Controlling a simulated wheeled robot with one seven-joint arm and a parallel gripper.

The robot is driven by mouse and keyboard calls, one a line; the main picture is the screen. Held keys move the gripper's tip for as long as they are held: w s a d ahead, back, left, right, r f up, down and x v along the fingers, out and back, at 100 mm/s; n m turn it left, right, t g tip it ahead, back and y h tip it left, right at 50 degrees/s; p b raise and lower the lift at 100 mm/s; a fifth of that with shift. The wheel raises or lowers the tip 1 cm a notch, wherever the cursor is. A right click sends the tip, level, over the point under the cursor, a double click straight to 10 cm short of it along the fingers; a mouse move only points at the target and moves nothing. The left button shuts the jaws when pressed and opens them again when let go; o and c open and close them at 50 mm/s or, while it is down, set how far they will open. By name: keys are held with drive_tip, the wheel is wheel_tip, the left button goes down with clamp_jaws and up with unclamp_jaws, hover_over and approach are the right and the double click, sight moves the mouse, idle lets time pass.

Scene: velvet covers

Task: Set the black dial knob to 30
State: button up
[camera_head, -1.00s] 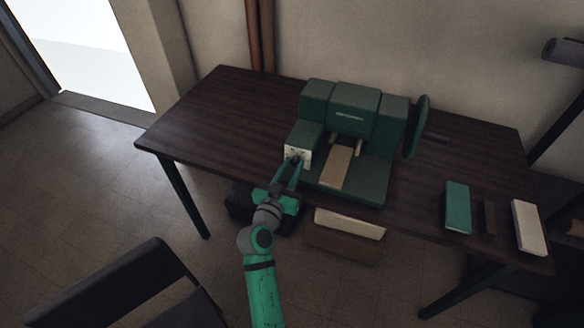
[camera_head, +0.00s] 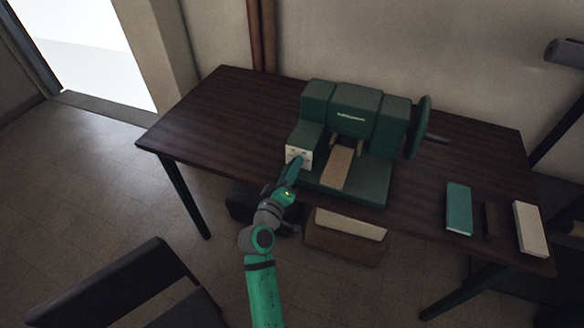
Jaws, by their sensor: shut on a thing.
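A dark green machine (camera_head: 354,112) stands on the dark wooden table (camera_head: 215,115). A white dial plate (camera_head: 299,155) is on the front of its left block. My gripper (camera_head: 294,167) is at the end of the green arm, in front of this plate. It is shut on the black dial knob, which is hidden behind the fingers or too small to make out. The fingers are seen nearly edge-on, one over the other. The number the knob points to cannot be read.
A tan board (camera_head: 338,167) lies in the machine's middle, and a handwheel (camera_head: 418,127) is on its right side. A teal book (camera_head: 459,208) and a pale one (camera_head: 531,228) lie at the table's right. A chair (camera_head: 150,285) stands at lower left. A box (camera_head: 345,240) is below the table.

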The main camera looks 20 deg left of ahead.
drive_tip(key=n, duration=0.5)
drive_tip(key=shift+f+n, duration=0.1)
drive_tip(key=shift+n, duration=0.2)
drive_tip(key=n, duration=0.3)
drive_tip(key=shift+f, duration=0.1)
drive_tip(key=shift+s+n, duration=0.1)
drive_tip(key=shift+n, duration=0.9)
drive_tip(key=o, duration=1)
drive_tip(key=shift+o, duration=0.2)
drive_tip(key=s, duration=1)
drive_tip(key=shift+s+a, duration=0.2)
drive_tip(key=shift+s, duration=0.1)
